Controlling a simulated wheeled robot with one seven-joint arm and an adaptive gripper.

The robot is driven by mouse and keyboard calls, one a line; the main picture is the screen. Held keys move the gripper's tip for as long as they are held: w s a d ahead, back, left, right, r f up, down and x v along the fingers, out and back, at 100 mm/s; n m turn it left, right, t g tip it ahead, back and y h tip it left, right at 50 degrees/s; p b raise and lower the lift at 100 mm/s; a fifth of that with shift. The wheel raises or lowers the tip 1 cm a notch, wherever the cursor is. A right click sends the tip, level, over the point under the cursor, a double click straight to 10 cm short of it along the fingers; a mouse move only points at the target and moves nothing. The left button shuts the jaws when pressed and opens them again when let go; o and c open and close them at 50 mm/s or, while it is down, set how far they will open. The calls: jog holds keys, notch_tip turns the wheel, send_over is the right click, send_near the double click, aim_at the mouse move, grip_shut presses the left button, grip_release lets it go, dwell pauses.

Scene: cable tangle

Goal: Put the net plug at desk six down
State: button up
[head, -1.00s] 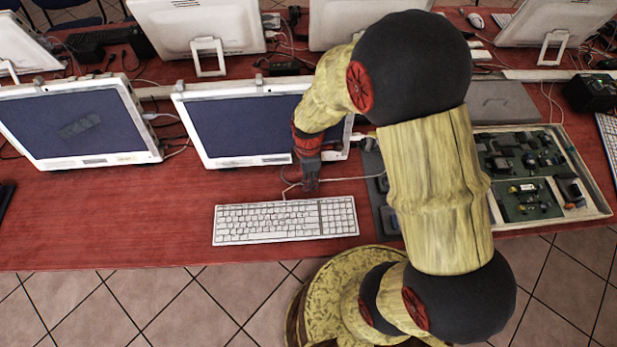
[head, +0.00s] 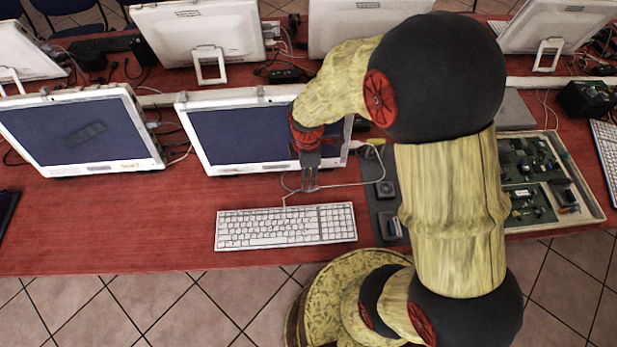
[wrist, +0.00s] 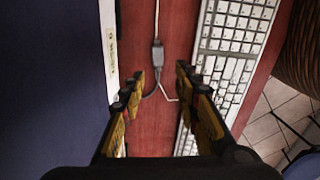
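My gripper (head: 310,186) hangs low over the red desk, between the white-framed monitor (head: 240,135) and the white keyboard (head: 285,227). The wrist view shows its fingers (wrist: 160,75) apart, with nothing visibly gripped. A small grey plug-like piece (wrist: 158,54) on a pale cable lies just beyond and between the fingertips. A dark cord and a thin white cord bend away from its near end. I cannot tell whether this is the net plug. In the head view a thin pale cable (head: 345,184) runs right from my gripper and loops up toward a yellow connector (head: 375,142).
A grey panel (head: 384,210) with dark fittings lies right of the keyboard, partly behind my arm. An open tray of circuit boards (head: 535,178) stands further right. A second monitor (head: 80,130) stands left. The desk's front left (head: 110,225) is clear.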

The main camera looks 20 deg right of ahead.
jog(key=s+r+m+t, duration=0.2)
jog(key=s+r+m, duration=0.2)
jog(key=r, duration=0.5)
jog(key=s+r+m+t, duration=0.1)
jog(key=s+r+m, duration=0.4)
jog(key=r, duration=0.5)
jog(key=s+r+m+t, duration=0.2)
jog(key=s+r+m, duration=0.2)
jog(key=r, duration=0.6)
jog(key=m, duration=0.2)
jog(key=shift+s+m+t, duration=0.3)
jog(key=shift+s+m, duration=0.1)
jog(key=shift+o, duration=0.6)
jog(key=shift+r, duration=0.1)
